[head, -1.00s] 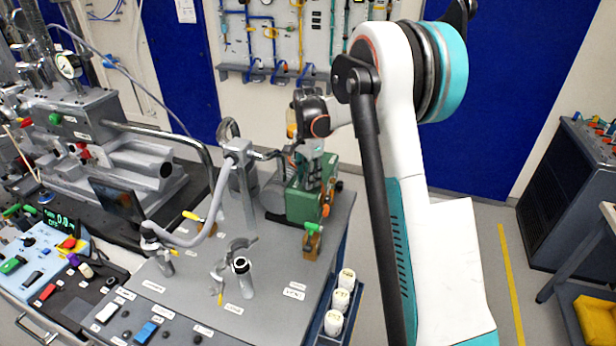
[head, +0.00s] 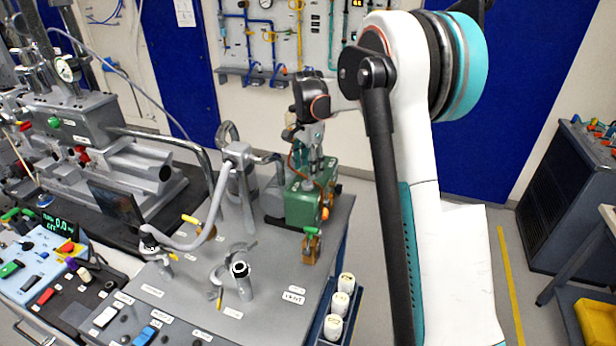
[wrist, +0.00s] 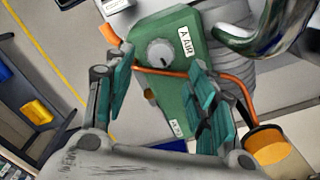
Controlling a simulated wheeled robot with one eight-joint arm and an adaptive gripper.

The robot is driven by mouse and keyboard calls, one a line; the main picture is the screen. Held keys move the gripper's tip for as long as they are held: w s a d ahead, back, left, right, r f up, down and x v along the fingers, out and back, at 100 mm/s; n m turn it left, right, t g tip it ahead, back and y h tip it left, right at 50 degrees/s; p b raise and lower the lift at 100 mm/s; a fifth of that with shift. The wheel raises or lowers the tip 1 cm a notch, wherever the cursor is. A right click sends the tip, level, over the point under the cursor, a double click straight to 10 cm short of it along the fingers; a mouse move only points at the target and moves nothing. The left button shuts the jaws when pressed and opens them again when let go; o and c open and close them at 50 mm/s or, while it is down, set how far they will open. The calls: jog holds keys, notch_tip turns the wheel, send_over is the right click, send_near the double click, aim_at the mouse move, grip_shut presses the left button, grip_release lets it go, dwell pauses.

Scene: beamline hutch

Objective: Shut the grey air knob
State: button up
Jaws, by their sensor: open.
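I see no finger touching the knob. In the head view my gripper (head: 308,172) points down over the green box (head: 302,206); I cannot make out the knob there.
An orange pipe (wrist: 232,82) crosses the box in the wrist view. A brass valve with a green handle (head: 311,246) stands at the box's front. A curved grey pipe (head: 205,225) and a short post (head: 241,280) stand left on the bench. White-topped cylinders (head: 340,303) line the right edge.

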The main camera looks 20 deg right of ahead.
notch_tip(320, 180, up, 7)
jog(key=shift+f, duration=0.15)
dwell(0.4)
jog(key=n+t+p, duration=0.4)
jog(key=n+p, duration=0.2)
jog(key=n, duration=0.9)
send_near(307, 183)
jog(key=b+x, duration=0.1)
jog(key=x, duration=0.7)
jog(key=shift+f+b, duration=0.25)
jog(key=shift+b, duration=0.1)
jog(key=shift+c, duration=0.6)
jog(key=c, duration=0.9)
